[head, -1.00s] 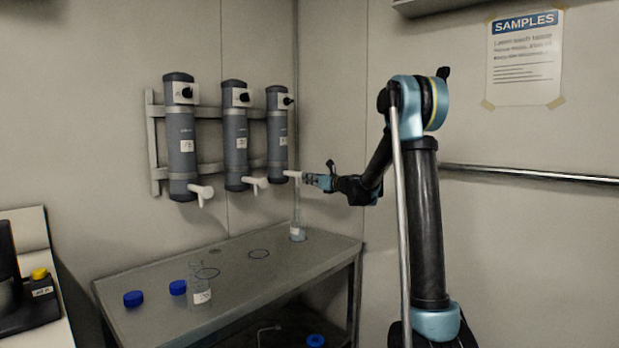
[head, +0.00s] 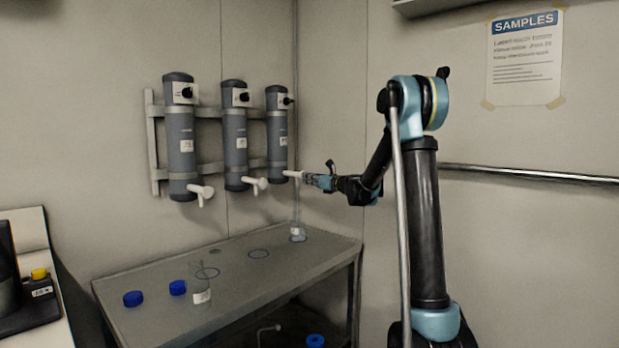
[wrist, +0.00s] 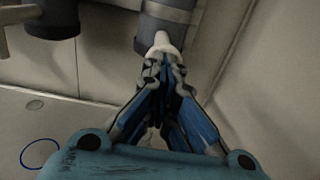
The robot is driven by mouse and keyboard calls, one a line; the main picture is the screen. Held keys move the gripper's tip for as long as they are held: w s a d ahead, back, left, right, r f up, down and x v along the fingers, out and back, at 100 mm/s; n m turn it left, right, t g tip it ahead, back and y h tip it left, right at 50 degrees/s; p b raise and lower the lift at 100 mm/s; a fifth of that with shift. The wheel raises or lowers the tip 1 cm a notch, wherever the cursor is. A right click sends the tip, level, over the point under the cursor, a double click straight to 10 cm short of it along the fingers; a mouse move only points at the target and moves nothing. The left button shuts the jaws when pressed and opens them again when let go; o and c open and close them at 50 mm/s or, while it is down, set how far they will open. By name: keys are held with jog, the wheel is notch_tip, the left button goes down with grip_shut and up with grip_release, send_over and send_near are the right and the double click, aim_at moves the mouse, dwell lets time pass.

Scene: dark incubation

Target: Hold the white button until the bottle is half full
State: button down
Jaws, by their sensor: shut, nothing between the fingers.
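The white button (head: 291,174) is on the spout of the rightmost grey dispenser (head: 277,135). My gripper (head: 307,177) is shut with its fingertips at this button, seemingly touching it. In the wrist view my closed fingertips (wrist: 165,62) are right at the white button (wrist: 162,44), below the dispenser body (wrist: 168,20). A clear bottle (head: 297,232) with a white label stands upright on the bench below that spout. A thin pale line shows between spout and bottle. The bottle's fill level is too small to tell, and my gripper hides most of it in the wrist view.
Two more dispensers (head: 181,140) (head: 235,140) hang to the left. Another clear bottle (head: 201,285) and two blue caps (head: 133,298) (head: 178,287) are on the grey bench (head: 140,325). A dark device with a yellow button (head: 40,273) stands at far left. The right wall carries a rail (head: 540,176).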

jog(key=shift+w+a, duration=0.15)
jog(key=shift+a, duration=0.15)
dwell(0.6)
jog(key=v, duration=1.4)
jog(key=shift+d, duration=0.3)
jog(key=shift+f, duration=0.1)
